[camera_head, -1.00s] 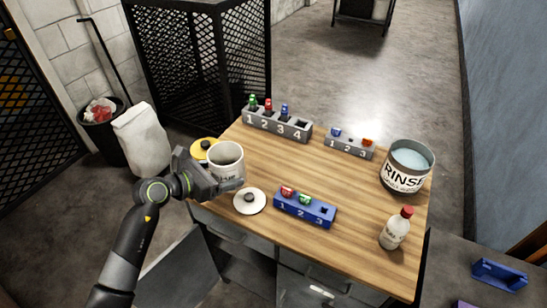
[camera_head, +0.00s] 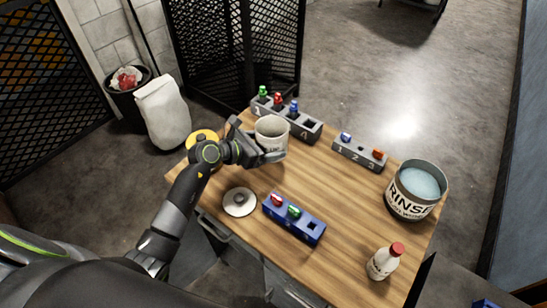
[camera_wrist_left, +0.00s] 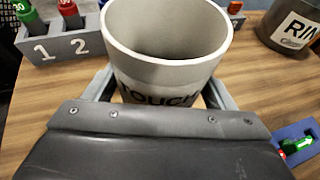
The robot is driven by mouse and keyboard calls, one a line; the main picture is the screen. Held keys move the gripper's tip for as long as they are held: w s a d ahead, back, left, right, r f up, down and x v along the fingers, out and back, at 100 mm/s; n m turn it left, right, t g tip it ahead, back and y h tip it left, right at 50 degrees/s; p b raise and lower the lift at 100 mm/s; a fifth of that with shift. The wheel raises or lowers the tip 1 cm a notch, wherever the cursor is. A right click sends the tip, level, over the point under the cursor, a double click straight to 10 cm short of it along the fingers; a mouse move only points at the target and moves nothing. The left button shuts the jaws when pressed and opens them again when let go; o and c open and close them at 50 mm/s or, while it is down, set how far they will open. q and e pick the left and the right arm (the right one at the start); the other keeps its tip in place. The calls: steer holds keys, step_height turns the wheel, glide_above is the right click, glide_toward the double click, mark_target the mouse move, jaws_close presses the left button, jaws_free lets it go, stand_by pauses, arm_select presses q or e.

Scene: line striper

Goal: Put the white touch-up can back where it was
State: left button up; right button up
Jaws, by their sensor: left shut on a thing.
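The white touch-up can (camera_head: 271,138) is an open, off-white cylinder at the back left of the wooden table, close to the grey four-slot rack. My left gripper (camera_head: 274,156) is shut on it, with a finger on either side. In the left wrist view the can (camera_wrist_left: 168,60) is upright between the fingers, with dark letters reading TOUCH partly hidden by the gripper body. I cannot tell if its base touches the table. A white lid with a dark knob (camera_head: 240,202) lies on the table in front of the gripper. My right gripper is not in view.
The grey rack (camera_head: 310,131) holds green, red and blue bottles; slot 4 is empty. A smaller grey rack (camera_head: 359,155), a blue rack (camera_head: 294,220), the RINSE tub (camera_head: 404,205) and a red-capped bottle (camera_head: 384,262) also stand here. A yellow lid (camera_head: 201,136) sits behind my arm. Mid-table is clear.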

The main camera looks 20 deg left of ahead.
mark_target(267, 168)
arm_select(q)
steer(key=f, duration=0.3)
steer(key=shift+s+a, duration=0.15)
steer(key=shift+s, duration=0.05)
step_height(267, 168, down, 2)
steer(key=shift+w+f, duration=0.15)
steer(key=shift+f, duration=0.45)
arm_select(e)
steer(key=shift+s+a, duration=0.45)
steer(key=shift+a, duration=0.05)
arm_select(q)
steer(key=shift+f, duration=0.1)
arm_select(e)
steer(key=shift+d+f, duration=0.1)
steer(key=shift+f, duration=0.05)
arm_select(q)
steer(key=shift+f+b, duration=0.15)
steer(key=shift+b, duration=0.2)
steer(key=o, duration=1.3)
steer(key=shift+c, duration=0.2)
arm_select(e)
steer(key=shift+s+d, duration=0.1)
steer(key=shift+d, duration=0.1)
